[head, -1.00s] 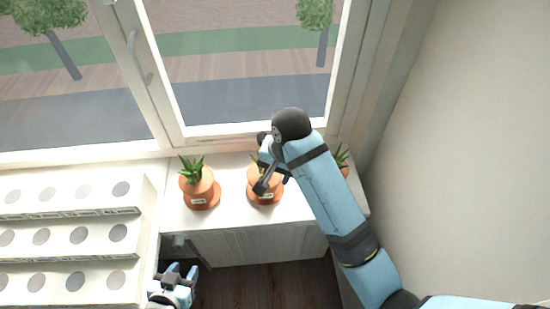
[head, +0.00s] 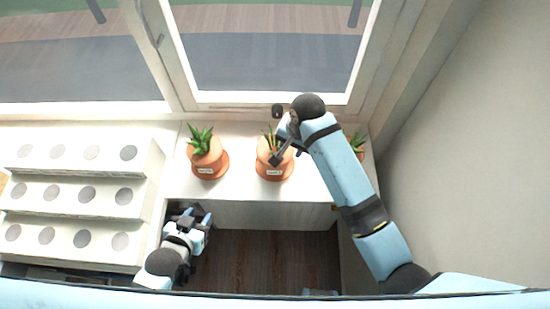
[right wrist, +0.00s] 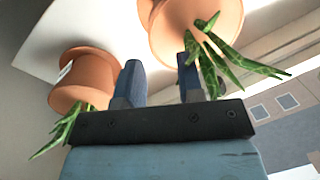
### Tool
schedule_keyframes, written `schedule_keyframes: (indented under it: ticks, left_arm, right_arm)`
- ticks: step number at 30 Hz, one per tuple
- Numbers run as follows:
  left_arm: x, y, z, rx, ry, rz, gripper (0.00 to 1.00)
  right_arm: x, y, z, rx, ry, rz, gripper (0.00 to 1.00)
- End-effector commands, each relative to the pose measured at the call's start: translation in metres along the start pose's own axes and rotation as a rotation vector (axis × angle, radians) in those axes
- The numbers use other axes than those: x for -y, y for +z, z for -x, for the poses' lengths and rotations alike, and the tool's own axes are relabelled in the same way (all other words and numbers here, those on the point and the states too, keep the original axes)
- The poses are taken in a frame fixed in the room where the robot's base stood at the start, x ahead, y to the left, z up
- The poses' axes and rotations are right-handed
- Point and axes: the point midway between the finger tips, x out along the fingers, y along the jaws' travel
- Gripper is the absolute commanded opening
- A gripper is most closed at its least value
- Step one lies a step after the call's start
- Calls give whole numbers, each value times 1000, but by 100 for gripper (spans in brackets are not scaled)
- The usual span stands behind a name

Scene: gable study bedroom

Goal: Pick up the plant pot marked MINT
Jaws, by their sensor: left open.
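Three terracotta pots with spiky green plants stand on the white windowsill: a left pot (head: 207,158), a middle pot (head: 270,160) and a right pot (head: 359,150) partly hidden by my right arm. The left and middle pots bear small pale labels, too small to read, so I cannot tell which is MINT. My right gripper (head: 280,148) is at the middle pot, over its plant and rim. In the right wrist view its fingers (right wrist: 159,85) are apart with nothing held between them; a near pot (right wrist: 195,28) lies behind one finger. My left gripper (head: 197,216) is open and empty below the sill's front edge.
A white stepped stand (head: 72,170) with grey round spots stands at the left, beside the sill (head: 235,190). The window frame (head: 270,100) rises behind the pots and a plain wall (head: 465,150) closes the right side. Dark floor (head: 270,260) shows below.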

Motion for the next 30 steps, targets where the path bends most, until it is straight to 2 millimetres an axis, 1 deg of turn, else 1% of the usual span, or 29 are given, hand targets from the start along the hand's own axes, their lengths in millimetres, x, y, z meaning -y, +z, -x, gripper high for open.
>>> schedule_keyframes:
  ticks: [2, 6, 10, 13, 19, 20, 21, 23, 24, 30]
  left_arm:
    - [0, -3, 1, -1, -1, 0, 43]
    - [2, -11, 4, -4, -5, 8, 43]
    - [1, -13, -1, -7, -12, 31, 43]
    - [0, -14, -3, -7, -14, 40, 43]
    - [0, -8, -4, 2, -14, 39, 43]
    - [1, -8, -4, 3, -14, 39, 43]
    - [1, -8, -3, 4, -14, 38, 43]
    - [1, -7, -2, 5, -13, 37, 43]
    - [1, -7, -2, 5, -13, 36, 43]
    - [1, -8, 0, 3, -13, 36, 43]
  right_arm:
    - [-1, 1, -6, 2, 2, 0, 35]
    - [-4, 5, -26, 3, 3, 0, 35]
    - [-4, 5, -45, 2, 2, 0, 35]
    - [-4, 5, -51, 1, 1, 0, 35]
    - [-4, 5, -52, 1, 0, 0, 35]
    - [-4, 5, -52, 1, 0, 0, 32]
    - [-4, 5, -52, 1, 0, 0, 23]
    - [-4, 5, -52, 1, 0, 0, 9]
    - [-4, 5, -52, 0, 0, 0, 0]
    - [-4, 5, -52, 1, 0, 0, 0]
